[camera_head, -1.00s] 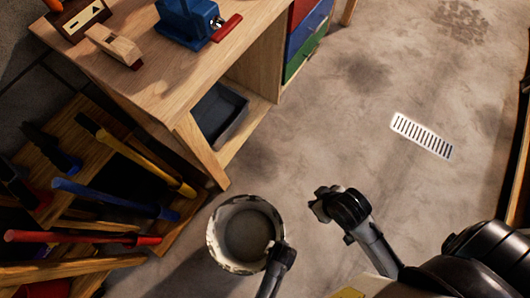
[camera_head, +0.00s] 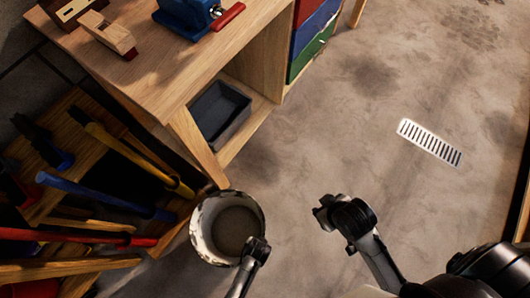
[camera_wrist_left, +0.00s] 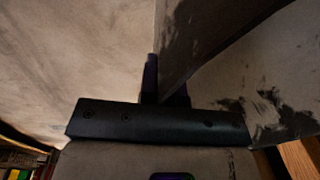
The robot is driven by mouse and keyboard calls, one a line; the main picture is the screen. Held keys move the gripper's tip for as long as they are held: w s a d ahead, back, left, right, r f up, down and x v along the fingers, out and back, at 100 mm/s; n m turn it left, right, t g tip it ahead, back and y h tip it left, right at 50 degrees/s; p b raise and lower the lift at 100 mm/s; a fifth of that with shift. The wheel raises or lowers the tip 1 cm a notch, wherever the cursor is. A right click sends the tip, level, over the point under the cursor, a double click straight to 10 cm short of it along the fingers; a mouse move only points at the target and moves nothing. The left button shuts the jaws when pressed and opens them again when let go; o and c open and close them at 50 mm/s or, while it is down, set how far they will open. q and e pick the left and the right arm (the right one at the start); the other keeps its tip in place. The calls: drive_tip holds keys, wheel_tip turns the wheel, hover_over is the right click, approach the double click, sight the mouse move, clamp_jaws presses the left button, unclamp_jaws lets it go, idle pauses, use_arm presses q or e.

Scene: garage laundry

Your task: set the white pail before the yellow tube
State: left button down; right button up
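The white pail (camera_head: 198,232), with dark worn patches and an open top, is in the lower middle of the head view, close to the workbench's front leg. My left gripper (camera_head: 257,244) is at its right rim and looks shut on the pail's wall. In the left wrist view the pail's pale wall (camera_wrist_left: 215,85) rises beside a dark finger (camera_wrist_left: 150,80); the other finger is mostly hidden. My right gripper (camera_head: 322,213) hangs empty over the floor to the right; its finger gap is unclear. I cannot pick out a yellow tube for certain.
A wooden workbench (camera_head: 165,85) with a dark bin (camera_head: 221,115) on its lower shelf stands behind the pail. A rack at left holds long-handled tools, one with a yellow handle (camera_head: 130,155). The floor around the drain grate (camera_head: 430,142) is clear.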

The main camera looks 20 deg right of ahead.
use_arm(q)
drive_tip(key=shift+w+a+f+b, duration=0.2)
drive_tip(key=shift+w+f+b, duration=0.05)
drive_tip(key=shift+f+b, duration=0.5)
drive_tip(key=shift+w+a+f+b, duration=0.2)
drive_tip(key=shift+f+b, duration=0.3)
drive_tip(key=shift+f, duration=0.4)
drive_tip(key=shift+w+a+f+b, duration=0.2)
drive_tip(key=shift+w+f+b, duration=0.05)
drive_tip(key=shift+f+b, duration=0.5)
drive_tip(key=shift+f, duration=0.25)
drive_tip(key=c, duration=1.3)
unclamp_jaws()
drive_tip(key=shift+c, duration=0.2)
wheel_tip(320, 180, up, 12)
drive_tip(key=p, duration=0.7)
drive_tip(key=shift+s+p, duration=0.35)
drive_tip(key=shift+p, duration=0.05)
drive_tip(key=shift+d+r, duration=0.1)
drive_tip(key=shift+r, duration=0.1)
